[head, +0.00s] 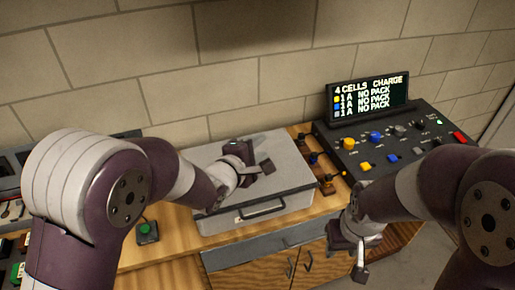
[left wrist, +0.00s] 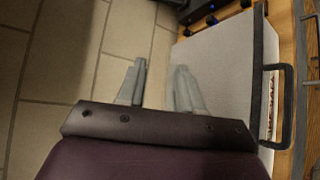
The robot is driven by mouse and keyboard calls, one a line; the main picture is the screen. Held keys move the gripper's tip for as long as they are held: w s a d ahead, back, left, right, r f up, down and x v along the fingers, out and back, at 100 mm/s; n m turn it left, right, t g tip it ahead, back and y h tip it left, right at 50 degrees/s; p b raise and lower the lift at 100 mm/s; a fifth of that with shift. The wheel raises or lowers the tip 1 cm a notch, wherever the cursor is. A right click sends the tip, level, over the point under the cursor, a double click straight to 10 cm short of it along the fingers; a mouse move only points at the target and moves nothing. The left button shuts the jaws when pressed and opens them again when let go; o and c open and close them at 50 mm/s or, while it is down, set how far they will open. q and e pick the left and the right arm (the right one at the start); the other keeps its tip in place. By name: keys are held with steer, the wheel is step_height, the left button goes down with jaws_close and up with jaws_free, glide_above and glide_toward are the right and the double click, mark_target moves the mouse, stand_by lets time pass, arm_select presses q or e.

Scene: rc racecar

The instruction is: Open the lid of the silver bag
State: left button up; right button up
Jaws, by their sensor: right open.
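The silver bag is a flat grey case (head: 290,172) with a dark handle (head: 262,208) on its front side, on the wooden bench. In the left wrist view the case (left wrist: 225,65) and handle (left wrist: 287,108) show at the right. A narrow patterned strip shows beside the handle; whether the lid is raised is unclear. My left gripper (head: 250,160) is above the lid, its fingers apart and empty. In the left wrist view its fingers (left wrist: 158,85) show with a gap between them; contact with the case is unclear. My right gripper (head: 350,252) is open and empty, right of the case, before the bench.
A dark charger console (head: 385,145) with coloured knobs and a lit display (head: 367,95) stands right of the case. A green button box (head: 148,232) is left of it. A block wall (head: 250,50) is close behind. Small connectors (head: 328,185) lie between case and console.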

arm_select(q)
steer(key=shift+s, duration=0.1)
steer(key=v, duration=1.2)
steer(key=shift+s+a, duration=0.15)
steer(key=shift+s, duration=0.05)
